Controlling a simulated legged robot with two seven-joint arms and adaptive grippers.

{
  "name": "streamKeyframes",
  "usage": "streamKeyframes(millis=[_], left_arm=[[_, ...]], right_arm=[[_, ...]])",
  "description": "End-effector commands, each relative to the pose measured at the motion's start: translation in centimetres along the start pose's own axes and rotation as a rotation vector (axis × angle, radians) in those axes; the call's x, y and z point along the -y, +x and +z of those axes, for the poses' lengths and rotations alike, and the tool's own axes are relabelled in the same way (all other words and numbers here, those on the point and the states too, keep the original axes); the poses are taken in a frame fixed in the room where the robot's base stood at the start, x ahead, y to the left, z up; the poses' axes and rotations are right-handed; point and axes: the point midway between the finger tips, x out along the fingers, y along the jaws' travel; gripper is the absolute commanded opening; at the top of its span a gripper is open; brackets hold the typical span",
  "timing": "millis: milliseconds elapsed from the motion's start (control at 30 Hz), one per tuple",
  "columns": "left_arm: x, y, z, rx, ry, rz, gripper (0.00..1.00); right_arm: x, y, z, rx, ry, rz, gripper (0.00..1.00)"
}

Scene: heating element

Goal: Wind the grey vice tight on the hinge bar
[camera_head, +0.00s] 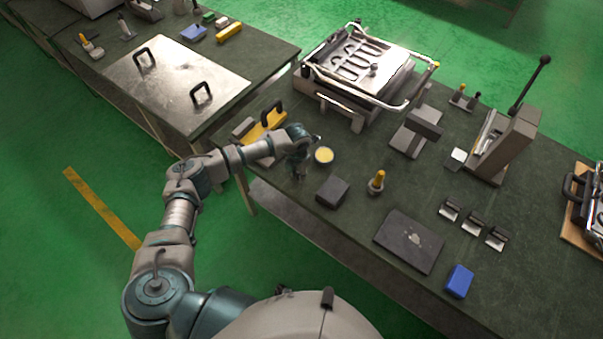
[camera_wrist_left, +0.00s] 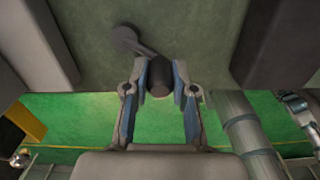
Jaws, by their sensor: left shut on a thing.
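My left gripper (camera_head: 299,172) is at the front edge of the green worktable, just left of a dark grey block (camera_head: 333,191). In the left wrist view its two blue-lined fingers (camera_wrist_left: 158,95) are shut on a dark round crank handle (camera_wrist_left: 160,80). A short arm runs from this handle up and left to a round dark hub (camera_wrist_left: 124,38). The crank is hidden behind the gripper in the head view. I cannot make out the vice's jaws or the hinge bar with certainty. My right gripper is not in view.
A yellow piece with a black handle (camera_head: 265,124) lies behind my forearm. A metal press (camera_head: 360,65) stands farther back. A yellow-topped tool (camera_head: 376,182) and a dark plate (camera_head: 409,241) lie to the right.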

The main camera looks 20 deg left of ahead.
Motion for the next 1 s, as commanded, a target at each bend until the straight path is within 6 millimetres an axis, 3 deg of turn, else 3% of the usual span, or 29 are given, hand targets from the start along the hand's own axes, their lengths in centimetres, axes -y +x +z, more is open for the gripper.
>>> streamKeyframes(millis=[200,633,1000], left_arm=[[-0.8,0.2,-0.7,0.0,0.203,0.003,0.0],[-2.3,0.3,-1.7,-0.001,0.611,0.002,0.0],[-3.9,0.3,-2.0,-0.001,0.954,0.003,0.0]], right_arm=[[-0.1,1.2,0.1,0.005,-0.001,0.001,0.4],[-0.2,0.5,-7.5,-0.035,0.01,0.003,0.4],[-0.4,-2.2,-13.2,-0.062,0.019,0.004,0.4]])
